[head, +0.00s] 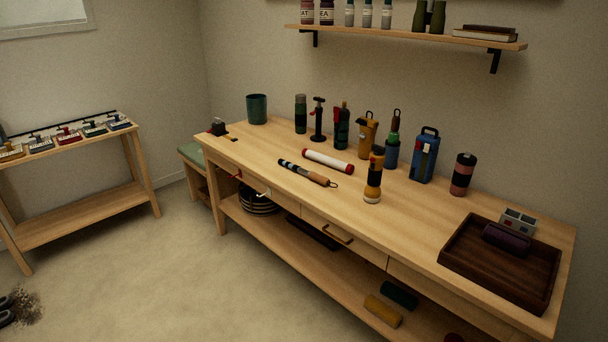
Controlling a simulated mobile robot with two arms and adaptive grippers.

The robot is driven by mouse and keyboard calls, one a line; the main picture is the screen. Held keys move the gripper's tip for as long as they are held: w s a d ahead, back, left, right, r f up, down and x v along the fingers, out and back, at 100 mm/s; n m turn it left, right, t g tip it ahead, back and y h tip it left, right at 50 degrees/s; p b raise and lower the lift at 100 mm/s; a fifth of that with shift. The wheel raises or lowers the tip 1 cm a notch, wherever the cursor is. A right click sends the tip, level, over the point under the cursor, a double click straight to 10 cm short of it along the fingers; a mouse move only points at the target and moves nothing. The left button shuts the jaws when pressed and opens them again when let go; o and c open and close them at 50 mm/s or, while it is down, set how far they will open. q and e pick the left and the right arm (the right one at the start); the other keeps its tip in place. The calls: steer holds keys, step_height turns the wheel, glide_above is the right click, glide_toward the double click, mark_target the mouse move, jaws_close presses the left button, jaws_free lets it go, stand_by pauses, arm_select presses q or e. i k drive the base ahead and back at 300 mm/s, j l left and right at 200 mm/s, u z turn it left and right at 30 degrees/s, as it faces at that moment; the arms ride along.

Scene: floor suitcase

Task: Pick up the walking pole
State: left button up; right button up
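What looks like a folded walking pole (307,173) lies on the wooden workbench (420,220), near its front edge. It has a brown handle with a small loop at its right end and a dark, banded shaft toward the left. It lies at a slant, apart from the white tube with red ends (328,161) behind it. Neither of my grippers shows in the head view.
A yellow and black flashlight (373,180) stands right of the pole. Several bottles and tools stand along the back. A dark wooden tray (480,268) sits at the right end. A drawer with a handle (327,232) is below. The floor (150,270) in front is mostly clear.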

mark_target(322, 180)
steer(key=i+j+z, duration=0.35)
steer(key=i+j, duration=0.55)
steer(key=i, duration=0.05)
